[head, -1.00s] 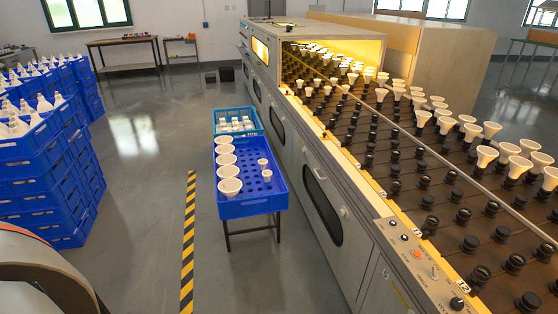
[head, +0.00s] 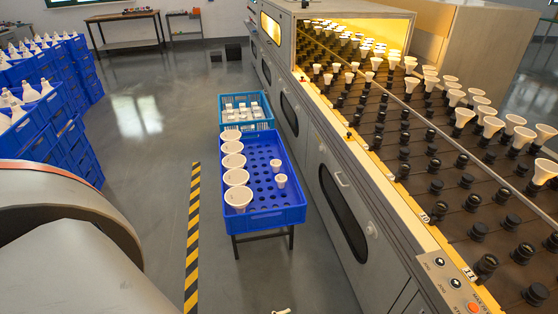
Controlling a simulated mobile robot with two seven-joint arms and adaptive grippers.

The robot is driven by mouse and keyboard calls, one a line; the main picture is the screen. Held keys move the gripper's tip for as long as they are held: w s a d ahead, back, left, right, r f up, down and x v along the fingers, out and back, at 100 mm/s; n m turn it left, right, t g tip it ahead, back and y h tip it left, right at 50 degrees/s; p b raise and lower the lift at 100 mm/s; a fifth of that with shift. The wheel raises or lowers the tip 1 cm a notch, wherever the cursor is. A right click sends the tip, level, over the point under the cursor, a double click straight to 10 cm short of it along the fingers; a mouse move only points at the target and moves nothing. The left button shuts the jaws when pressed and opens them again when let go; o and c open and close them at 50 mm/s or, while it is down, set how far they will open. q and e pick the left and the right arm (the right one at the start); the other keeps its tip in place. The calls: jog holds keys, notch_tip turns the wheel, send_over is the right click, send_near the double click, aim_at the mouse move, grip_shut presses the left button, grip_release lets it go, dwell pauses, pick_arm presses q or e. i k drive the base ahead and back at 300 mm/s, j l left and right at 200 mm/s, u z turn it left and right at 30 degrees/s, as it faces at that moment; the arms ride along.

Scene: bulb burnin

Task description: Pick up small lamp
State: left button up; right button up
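Two small lamps stand upright in holes at the right side of the blue crate: a farther small lamp (head: 275,163) and a nearer small lamp (head: 281,181). Several larger white lamps (head: 236,177) stand in a row along the left side of the blue crate (head: 265,219). A large grey rounded part of my own arm fills the lower left. Neither gripper shows clearly. A small pale piece at the bottom edge (head: 281,311) is too cut off to identify.
A lighter blue crate (head: 225,103) with small white items stands behind the blue crate. The long burn-in machine (head: 345,188) with rows of black sockets and white lamps runs along the right. Stacked blue crates (head: 60,120) stand left. A striped floor line (head: 193,235) lies on open floor.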

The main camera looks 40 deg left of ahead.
aim_at(276, 164)
jog(key=i+j, duration=0.25)
jog(key=j, duration=0.15)
jog(key=i+j, duration=0.2)
jog(key=j, duration=0.15)
jog(key=i+j, duration=0.25)
jog(key=j, duration=0.15)
jog(key=i+j, duration=0.25)
jog(key=j+z, duration=0.05)
jog(key=j, duration=0.05)
